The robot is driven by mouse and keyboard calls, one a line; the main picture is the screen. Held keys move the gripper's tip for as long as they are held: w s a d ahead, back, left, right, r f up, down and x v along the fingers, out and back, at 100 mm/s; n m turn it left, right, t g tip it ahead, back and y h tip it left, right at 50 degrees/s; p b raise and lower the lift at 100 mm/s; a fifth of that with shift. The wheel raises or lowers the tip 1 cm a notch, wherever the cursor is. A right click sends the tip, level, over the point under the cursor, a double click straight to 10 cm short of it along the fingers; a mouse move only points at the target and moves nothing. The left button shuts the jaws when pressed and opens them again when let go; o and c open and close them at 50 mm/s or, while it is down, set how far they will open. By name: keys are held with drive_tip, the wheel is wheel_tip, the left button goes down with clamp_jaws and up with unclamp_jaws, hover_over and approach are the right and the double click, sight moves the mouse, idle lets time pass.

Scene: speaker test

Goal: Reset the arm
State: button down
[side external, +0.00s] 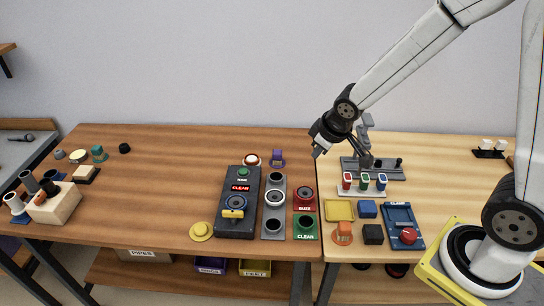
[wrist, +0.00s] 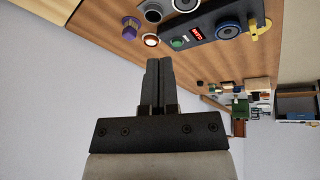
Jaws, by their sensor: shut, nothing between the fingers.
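My gripper (side external: 319,150) hangs in the air above the back of the tables, near the seam between the darker left table and the lighter right one. It points down and to the left and touches nothing. In the wrist view my gripper (wrist: 158,62) has its two dark fingers together, with nothing between them. The black test panel (side external: 237,188), with a green button, a red display and a round blue-ringed part, lies below and to the left. It also shows at the top of the wrist view (wrist: 208,31).
A grey fixture (side external: 385,172) stands behind a rack of red, green and blue pieces on the right table. Beside the panel are a grey holder (side external: 275,218), a red BUZZ box (side external: 305,207) and a green CLEAN box (side external: 305,236). The air around my gripper is clear.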

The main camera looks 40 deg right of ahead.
drive_tip(key=s+a+m+g, duration=0.1)
drive_tip(key=s+m+g, duration=0.1)
drive_tip(key=s, duration=0.8)
drive_tip(key=shift+s+a+m+y, duration=0.2)
drive_tip(key=shift+s+m+y, duration=0.1)
drive_tip(key=shift+m, duration=0.1)
